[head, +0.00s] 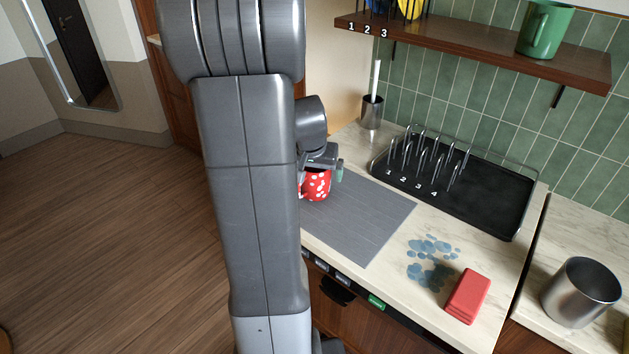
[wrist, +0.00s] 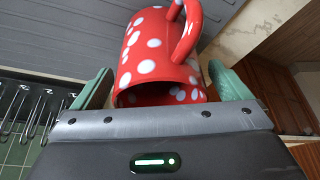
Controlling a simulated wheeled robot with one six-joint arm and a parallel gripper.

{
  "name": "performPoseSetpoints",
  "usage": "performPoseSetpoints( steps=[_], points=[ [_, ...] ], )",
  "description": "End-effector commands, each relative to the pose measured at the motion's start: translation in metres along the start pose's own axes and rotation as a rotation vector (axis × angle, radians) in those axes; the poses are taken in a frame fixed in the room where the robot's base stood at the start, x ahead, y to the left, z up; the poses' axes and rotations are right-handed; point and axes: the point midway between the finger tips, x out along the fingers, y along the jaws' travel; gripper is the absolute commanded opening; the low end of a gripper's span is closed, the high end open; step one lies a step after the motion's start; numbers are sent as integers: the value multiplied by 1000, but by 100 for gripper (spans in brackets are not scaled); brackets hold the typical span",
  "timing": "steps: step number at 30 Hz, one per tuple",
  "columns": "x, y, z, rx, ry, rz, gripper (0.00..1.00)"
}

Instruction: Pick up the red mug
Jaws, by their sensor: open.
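The red mug (head: 316,184) has white dots and stands on the grey mat (head: 372,224) on the counter, partly hidden by my arm in the head view. In the wrist view the mug (wrist: 150,50) lies between the two green fingers of my gripper (wrist: 160,88). Its open mouth faces my gripper and its handle points up in the picture. The fingers are open, one on each side of the mug, with a small gap at each side. In the head view my gripper (head: 321,172) is right at the mug.
A black dish rack (head: 490,195) with numbered wire slots stands behind the mat. Blue spots (head: 432,262), a red block (head: 468,297) and a metal canister (head: 581,292) are to the right. A metal cup (head: 372,112) stands at the back. A shelf (head: 480,52) holds a green mug (head: 546,30).

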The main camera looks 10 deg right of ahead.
Motion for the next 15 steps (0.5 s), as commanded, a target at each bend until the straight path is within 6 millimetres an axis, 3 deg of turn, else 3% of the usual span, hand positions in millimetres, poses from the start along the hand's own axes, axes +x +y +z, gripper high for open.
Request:
performPoseSetpoints(
  steps=[9, 15],
  points=[
    [6, 0, 0, 0, 1, 0, 97],
    [6, 0, 0, 0, 1, 0, 60]
  ],
)
